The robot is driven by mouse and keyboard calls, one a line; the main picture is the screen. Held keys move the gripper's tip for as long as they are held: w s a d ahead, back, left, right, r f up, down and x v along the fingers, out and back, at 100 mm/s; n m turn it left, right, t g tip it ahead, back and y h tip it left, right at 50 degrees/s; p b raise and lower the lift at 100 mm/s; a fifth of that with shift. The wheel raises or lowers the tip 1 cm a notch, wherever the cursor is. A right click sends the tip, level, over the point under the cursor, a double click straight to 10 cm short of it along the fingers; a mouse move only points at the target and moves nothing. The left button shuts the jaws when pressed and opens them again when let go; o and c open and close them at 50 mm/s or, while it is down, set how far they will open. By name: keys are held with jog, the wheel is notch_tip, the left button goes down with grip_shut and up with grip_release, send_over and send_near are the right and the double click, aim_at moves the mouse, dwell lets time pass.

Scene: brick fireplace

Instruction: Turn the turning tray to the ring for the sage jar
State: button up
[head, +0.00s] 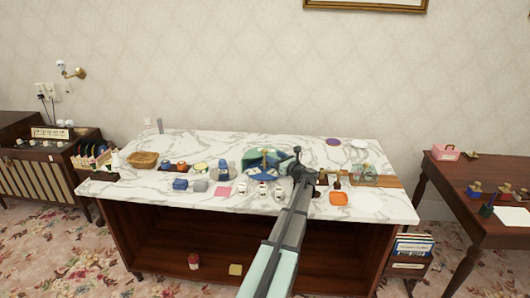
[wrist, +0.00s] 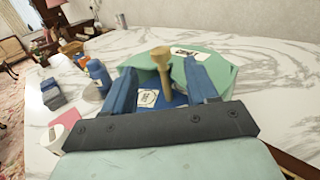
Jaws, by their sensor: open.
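The turning tray (head: 256,155) is a round green and blue piece on the marble counter, partly hidden by my arm in the head view. In the wrist view its green part (wrist: 225,74) and blue part show, with white picture cards on them. A wooden post with a wider top (wrist: 161,62) stands up from the tray. My gripper (wrist: 159,68) is open, its two blue fingers on either side of the post with gaps between. I cannot tell which card marks the sage jar's ring. Several small white jars (head: 263,190) stand in front of the tray; their labels are unreadable.
To the right are an orange dish (head: 339,198) and a wooden board (head: 386,181). The back of the counter is mostly clear.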

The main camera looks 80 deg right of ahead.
aim_at(267, 152)
jog(key=x, duration=0.8)
grip_shut()
dwell(0.5)
